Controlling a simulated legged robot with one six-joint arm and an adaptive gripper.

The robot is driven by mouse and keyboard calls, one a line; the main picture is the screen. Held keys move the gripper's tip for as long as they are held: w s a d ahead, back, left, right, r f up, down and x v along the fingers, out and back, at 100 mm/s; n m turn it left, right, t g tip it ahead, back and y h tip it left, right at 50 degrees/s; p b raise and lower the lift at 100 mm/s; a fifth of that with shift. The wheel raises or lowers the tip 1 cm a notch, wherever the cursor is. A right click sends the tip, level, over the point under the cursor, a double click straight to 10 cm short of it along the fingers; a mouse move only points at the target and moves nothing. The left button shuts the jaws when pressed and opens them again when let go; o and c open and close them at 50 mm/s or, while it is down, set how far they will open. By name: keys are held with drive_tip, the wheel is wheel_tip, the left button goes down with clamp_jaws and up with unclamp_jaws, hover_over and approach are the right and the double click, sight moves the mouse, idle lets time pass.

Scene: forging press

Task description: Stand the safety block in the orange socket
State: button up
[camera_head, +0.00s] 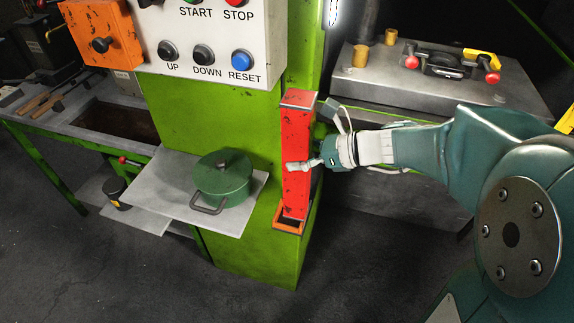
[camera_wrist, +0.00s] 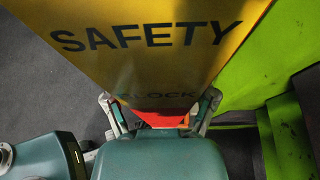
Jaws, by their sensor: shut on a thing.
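The safety block (camera_head: 296,140) is a tall red bar in the head view, standing nearly upright against the green press column. In the wrist view its yellow face (camera_wrist: 150,60) reads SAFETY BLOCK and fills the upper middle. My gripper (camera_head: 316,150) is shut on the block around its middle, reaching in from the right; in the wrist view its fingers (camera_wrist: 160,110) lie on both sides of the block. The orange socket (camera_head: 289,229) is a small square frame at the column's foot. The block's lower end is at the socket, but I cannot tell how deep it sits.
A grey shelf (camera_head: 172,177) with a green lidded pot (camera_head: 222,180) juts out left of the block. The control panel (camera_head: 215,40) hangs above it. A metal die table (camera_head: 400,85) with a clamp stands at the right. Floor below is clear.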

wheel_tip(320, 180, down, 8)
drive_tip(key=w+a, duration=0.1)
drive_tip(key=w, duration=0.1)
drive_tip(key=shift+w+a+r, duration=0.2)
drive_tip(key=shift+r, duration=0.05)
drive_tip(key=o, duration=1.2)
drive_tip(key=shift+d, duration=0.3)
drive_tip(key=v, duration=1.2)
drive_tip(key=shift+r, duration=0.1)
